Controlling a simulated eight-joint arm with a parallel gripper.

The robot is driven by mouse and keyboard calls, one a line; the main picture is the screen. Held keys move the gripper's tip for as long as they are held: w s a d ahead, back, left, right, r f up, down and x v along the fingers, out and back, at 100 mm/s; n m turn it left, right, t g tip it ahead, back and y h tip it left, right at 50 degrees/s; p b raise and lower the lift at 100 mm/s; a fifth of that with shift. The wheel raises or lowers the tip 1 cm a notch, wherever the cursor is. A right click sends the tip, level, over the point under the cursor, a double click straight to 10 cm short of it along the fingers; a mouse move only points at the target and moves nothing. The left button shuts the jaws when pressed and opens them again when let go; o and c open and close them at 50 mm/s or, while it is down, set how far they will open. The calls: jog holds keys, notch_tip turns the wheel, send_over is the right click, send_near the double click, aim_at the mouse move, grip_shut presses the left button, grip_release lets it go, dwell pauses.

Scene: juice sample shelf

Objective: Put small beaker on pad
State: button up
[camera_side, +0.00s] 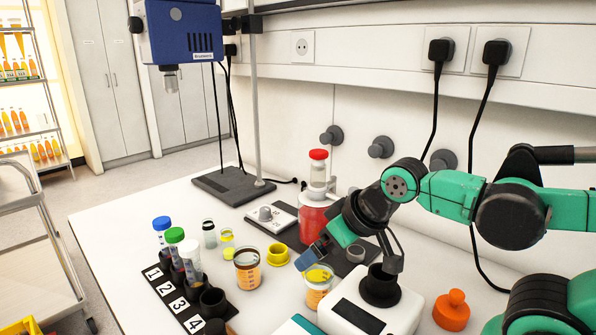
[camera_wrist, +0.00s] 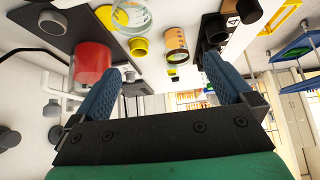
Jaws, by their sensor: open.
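A clear graduated beaker (camera_side: 318,294) with yellow-orange contents stands on the white table just below my gripper. It seems to be the clear beaker at the top of the wrist view (camera_wrist: 133,15). A beaker with an orange label (camera_side: 247,270) stands further left and also shows in the wrist view (camera_wrist: 176,42). I cannot tell for certain which is the small beaker. A dark flat pad (camera_side: 292,238) lies under the red container (camera_side: 313,222). My gripper (camera_side: 318,264) is open, with its blue fingers apart and nothing between them (camera_wrist: 160,82).
A numbered black rack (camera_side: 180,301) holds capped tubes at the left. A white device (camera_side: 362,314) with a black socket and an orange knobbed object (camera_side: 451,309) stand at the right front.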

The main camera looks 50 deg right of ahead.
aim_at(320, 272)
jog(key=w+d+f+g, duration=0.1)
jog(key=f+g, duration=0.1)
jog(key=w+d+f+m+g, duration=0.1)
jog(key=f+g, duration=0.1)
jog(key=w+d+f+m+g, duration=0.1)
jog(key=f+g, duration=0.1)
jog(key=g, duration=0.1)
jog(key=shift+w, duration=0.1)
jog(key=shift+f, duration=3.1)
jog(key=shift+c, duration=0.2)
jog(key=c, duration=1.4)
jog(key=shift+c, duration=0.2)
jog(key=shift+r, duration=0.1)
